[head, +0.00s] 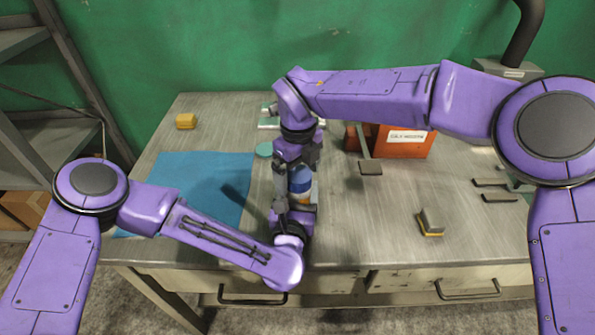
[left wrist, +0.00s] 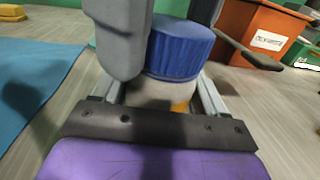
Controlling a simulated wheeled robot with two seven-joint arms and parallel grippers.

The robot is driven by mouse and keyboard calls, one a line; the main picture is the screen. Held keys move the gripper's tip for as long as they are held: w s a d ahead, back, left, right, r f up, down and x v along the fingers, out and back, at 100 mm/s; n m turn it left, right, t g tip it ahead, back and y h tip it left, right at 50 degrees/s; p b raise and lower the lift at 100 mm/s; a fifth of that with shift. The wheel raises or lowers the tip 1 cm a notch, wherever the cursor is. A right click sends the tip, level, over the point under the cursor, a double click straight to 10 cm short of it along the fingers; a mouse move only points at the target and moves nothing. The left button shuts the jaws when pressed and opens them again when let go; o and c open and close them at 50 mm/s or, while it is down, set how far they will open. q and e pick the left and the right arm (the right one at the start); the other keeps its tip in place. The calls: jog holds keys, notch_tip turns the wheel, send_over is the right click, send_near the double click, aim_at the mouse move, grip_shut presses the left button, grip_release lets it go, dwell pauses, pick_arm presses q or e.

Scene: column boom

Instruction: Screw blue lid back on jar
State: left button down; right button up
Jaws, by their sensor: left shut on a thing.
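The jar (head: 303,198) stands upright near the middle of the workbench, with the blue lid (head: 300,179) on top of it. In the left wrist view the blue lid (left wrist: 180,50) looks level on the pale jar (left wrist: 158,94), with a patch of orange below it. My left gripper (head: 296,204) is shut on the jar from the near side. My right gripper (head: 298,163) points down from above, its grey fingers on either side of the lid. One finger hides part of the lid in the left wrist view. Whether they touch it cannot be told.
A blue mat (head: 205,178) and a yellow block (head: 185,121) lie to the left. An orange bin (head: 404,142) stands behind right. A grey and yellow block (head: 431,222) and flat dark pieces (head: 490,182) lie to the right. Bare bench lies right of the jar.

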pick_arm(q)
jog(key=shift+f, duration=0.1)
pick_arm(e)
notch_tip(320, 180, up, 12)
dwell(0.4)
pick_arm(q)
grip_release()
jog(key=s+b, duration=0.1)
jog(key=s, duration=0.2)
jog(key=s+a+b, duration=0.1)
jog(key=s, duration=0.2)
jog(key=s+b, duration=0.1)
jog(key=s, duration=0.2)
jog(key=shift+s+a+f, duration=0.1)
jog(key=shift+s+a, duration=0.05)
jog(key=shift+s, duration=0.15)
pick_arm(e)
notch_tip(320, 180, down, 4)
jog(key=shift+r, duration=0.25)
pick_arm(q)
jog(key=shift+s+a+b, duration=0.1)
jog(key=shift+s+b, duration=0.2)
jog(key=shift+s, duration=0.1)
